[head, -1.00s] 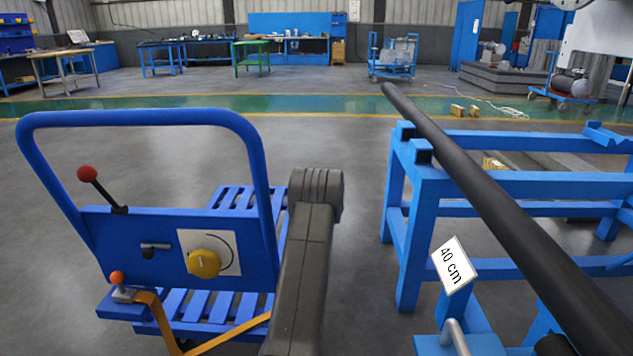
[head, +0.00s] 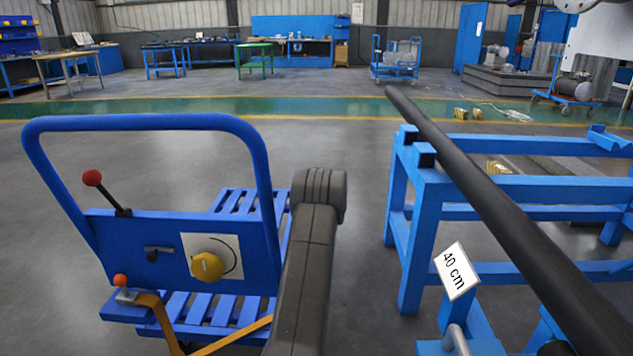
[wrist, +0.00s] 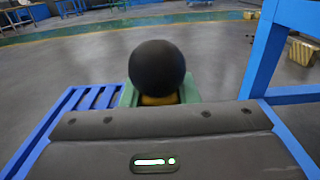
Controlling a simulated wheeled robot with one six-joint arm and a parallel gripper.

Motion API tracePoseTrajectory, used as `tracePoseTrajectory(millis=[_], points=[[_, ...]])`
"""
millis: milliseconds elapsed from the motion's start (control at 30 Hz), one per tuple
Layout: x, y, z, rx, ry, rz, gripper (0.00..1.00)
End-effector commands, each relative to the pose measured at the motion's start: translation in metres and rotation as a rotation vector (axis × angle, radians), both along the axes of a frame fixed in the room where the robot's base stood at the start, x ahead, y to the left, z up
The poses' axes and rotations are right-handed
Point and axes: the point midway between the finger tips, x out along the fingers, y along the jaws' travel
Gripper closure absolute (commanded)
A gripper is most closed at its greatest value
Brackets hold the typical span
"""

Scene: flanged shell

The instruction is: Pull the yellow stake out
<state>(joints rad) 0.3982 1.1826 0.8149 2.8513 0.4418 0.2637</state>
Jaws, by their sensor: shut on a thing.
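In the wrist view a round black knob (wrist: 157,68) stands upright in front of my gripper. Below it shows a short bit of the yellow stake (wrist: 160,99), with a green piece (wrist: 128,97) around or behind it. My gripper (wrist: 160,106) is shut on the stake just under the knob; its fingertips are mostly hidden by its dark body. I cannot see how deep the stake sits. In the head view my arm hides the stake and the gripper.
A blue cart (head: 135,225) with a hoop handle, levers and a yellow dial (head: 207,267) stands left of my arm. At right is a blue frame (head: 420,230) with a long black bar (head: 495,205) slanting over it and a "40 cm" sign (head: 456,271). Open floor lies beyond.

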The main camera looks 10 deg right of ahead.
Motion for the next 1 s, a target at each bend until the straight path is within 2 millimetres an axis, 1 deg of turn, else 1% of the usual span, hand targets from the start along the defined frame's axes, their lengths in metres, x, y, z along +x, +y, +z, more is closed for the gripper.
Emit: tracePoseTrajectory(millis=[33, 1000], points=[[0.0, 0.0, 0.006, -0.001, -0.005, 0.0, 1.0], [0.0, 0.0, 0.052, -0.001, -0.005, 0.001, 1.0]])
